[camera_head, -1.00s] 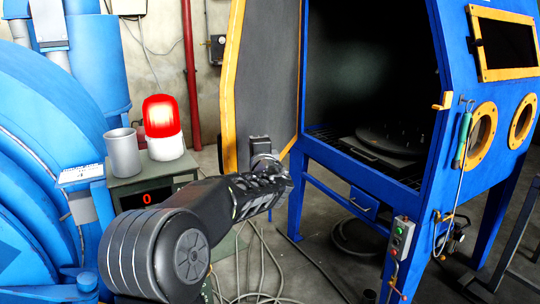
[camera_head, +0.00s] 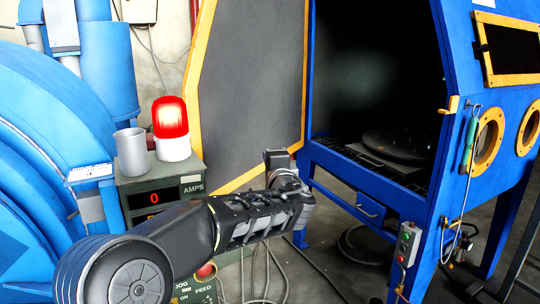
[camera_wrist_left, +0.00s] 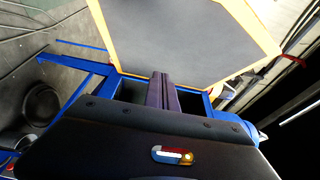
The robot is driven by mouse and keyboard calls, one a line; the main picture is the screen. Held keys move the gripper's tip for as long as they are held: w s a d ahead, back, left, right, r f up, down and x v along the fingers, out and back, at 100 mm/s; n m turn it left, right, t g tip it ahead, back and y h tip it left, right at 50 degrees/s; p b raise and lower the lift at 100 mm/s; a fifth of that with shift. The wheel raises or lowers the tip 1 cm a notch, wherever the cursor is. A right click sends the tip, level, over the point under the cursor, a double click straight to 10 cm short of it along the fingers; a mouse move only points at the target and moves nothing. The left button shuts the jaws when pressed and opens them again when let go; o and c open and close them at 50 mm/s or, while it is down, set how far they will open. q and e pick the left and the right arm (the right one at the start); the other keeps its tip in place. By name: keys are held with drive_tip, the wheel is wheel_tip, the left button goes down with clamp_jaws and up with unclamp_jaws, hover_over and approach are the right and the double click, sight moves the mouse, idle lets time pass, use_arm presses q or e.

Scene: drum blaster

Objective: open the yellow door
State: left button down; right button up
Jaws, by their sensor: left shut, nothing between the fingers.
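The yellow-edged door (camera_head: 250,90) stands wide open on the left side of the blue cabinet (camera_head: 372,185), with its dark grey inner face turned toward me. My left gripper (camera_head: 278,160) is in front of the door's lower right part, near the cabinet's left front post. Its fingers are shut and empty. In the left wrist view, the door (camera_wrist_left: 190,40) fills the upper middle beyond the shut fingers (camera_wrist_left: 163,90). I cannot tell whether the fingers touch the door. My right gripper is in neither view.
The dark cabinet interior holds a round turntable (camera_head: 400,146). A red lamp (camera_head: 170,128) and a grey cup (camera_head: 131,152) stand on a control box (camera_head: 160,196) at left. Large blue machinery (camera_head: 45,170) is further left. Cables lie on the floor below my arm.

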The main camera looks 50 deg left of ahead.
use_arm(q)
drive_tip(key=shift+s+d, duration=0.6)
drive_tip(key=shift+s, duration=0.15)
drive_tip(key=shift+s+d, duration=0.55)
drive_tip(key=shift+s, duration=0.2)
